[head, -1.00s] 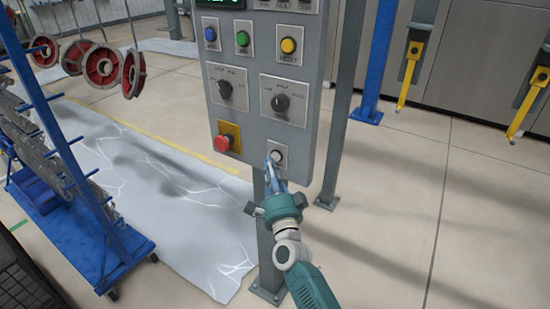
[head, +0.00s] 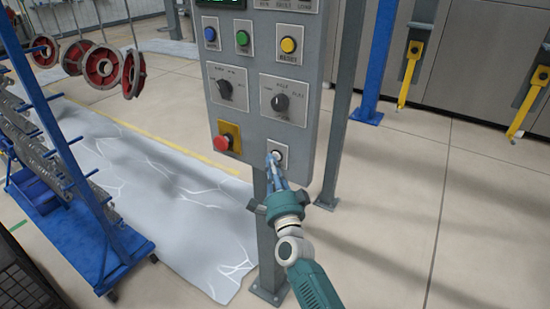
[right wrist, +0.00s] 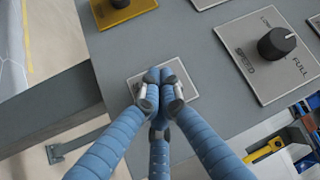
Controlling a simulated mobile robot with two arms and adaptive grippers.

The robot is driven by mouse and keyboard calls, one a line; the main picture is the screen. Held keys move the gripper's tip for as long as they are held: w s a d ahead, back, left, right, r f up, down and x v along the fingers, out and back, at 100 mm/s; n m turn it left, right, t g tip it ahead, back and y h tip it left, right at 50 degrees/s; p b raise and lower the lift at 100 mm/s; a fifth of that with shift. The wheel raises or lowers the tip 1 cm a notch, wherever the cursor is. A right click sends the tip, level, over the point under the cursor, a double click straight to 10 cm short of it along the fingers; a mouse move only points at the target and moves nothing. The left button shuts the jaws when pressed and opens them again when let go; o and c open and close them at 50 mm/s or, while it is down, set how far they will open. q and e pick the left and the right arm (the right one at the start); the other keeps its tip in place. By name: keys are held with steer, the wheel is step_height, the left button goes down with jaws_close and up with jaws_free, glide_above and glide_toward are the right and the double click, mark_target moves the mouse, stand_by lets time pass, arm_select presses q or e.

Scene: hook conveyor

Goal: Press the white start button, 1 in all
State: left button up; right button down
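The white start button (head: 278,154) sits on a pale square plate at the bottom right of the grey control panel (head: 252,120). My right gripper (head: 273,158) is in front of it, its blue fingers at the plate. In the right wrist view the blue fingertips (right wrist: 160,78) are closed together over the middle of the plate (right wrist: 185,78) and hide the button there. I cannot tell whether they touch the button or press it in. Nothing shows between the fingers. My left gripper is not in view.
Above the button are dark selector knobs (head: 280,103), and a red emergency stop (head: 222,143) is to its left. Blue, green and yellow buttons sit higher. A blue rack cart (head: 85,240) stands at left; red wheels (head: 101,66) hang at upper left. Floor at right is clear.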

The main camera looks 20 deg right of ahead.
steer(key=shift+w+d, duration=0.1)
steer(key=shift+d, duration=0.05)
stand_by(0.5)
steer(key=shift+s+a, duration=0.55)
steer(key=shift+a, duration=0.1)
steer(key=s+a+p, duration=0.1)
steer(key=a, duration=0.1)
steer(key=s+a+p, duration=0.1)
steer(key=s+a, duration=0.1)
stand_by(0.4)
stand_by(0.5)
